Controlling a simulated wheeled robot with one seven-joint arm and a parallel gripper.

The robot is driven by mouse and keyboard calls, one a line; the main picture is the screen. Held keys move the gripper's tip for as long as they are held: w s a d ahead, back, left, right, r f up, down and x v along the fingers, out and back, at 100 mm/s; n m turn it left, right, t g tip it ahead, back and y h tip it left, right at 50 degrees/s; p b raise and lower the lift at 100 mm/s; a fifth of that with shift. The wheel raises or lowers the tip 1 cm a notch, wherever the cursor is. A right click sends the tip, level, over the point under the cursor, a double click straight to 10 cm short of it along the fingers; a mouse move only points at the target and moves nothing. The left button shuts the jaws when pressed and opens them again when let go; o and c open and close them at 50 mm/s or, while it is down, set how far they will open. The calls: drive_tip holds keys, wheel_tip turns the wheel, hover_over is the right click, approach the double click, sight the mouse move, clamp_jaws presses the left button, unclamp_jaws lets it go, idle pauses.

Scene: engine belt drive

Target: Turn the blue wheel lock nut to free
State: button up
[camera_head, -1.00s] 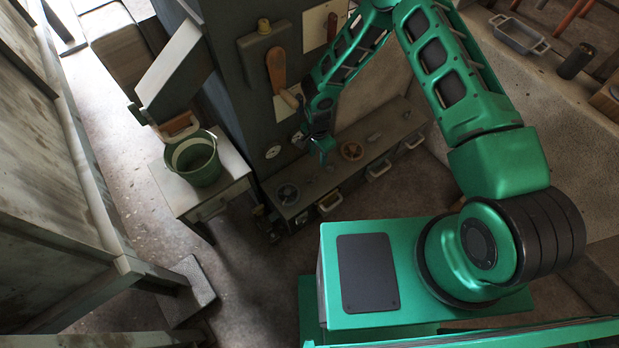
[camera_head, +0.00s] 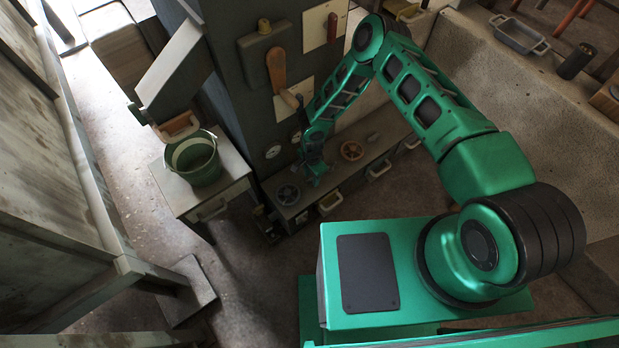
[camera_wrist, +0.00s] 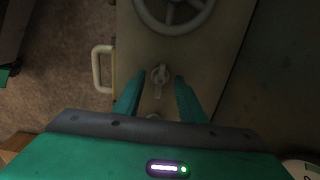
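My gripper (camera_wrist: 157,100) is open, with its two green fingers pointing at a low bench top. A small pale nut or latch with a short handle (camera_wrist: 160,76) lies between and just beyond the fingertips, seemingly untouched. Just past it is a grey spoked handwheel (camera_wrist: 172,14), cut off by the top edge of the wrist view. In the head view my gripper (camera_head: 316,174) hangs low over the bench, right of a dark grey handwheel (camera_head: 288,194) and left of a brown one (camera_head: 351,151). No wheel looks clearly blue.
The bench front has handles, one pale handle (camera_wrist: 102,69) left of my gripper. A dark panel with a lever (camera_head: 276,68) and round gauges (camera_head: 273,151) rises behind the bench. A green bucket (camera_head: 194,159) stands on a side table to the left.

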drive_tip(key=shift+f, duration=0.4)
drive_tip(key=shift+c, duration=0.2)
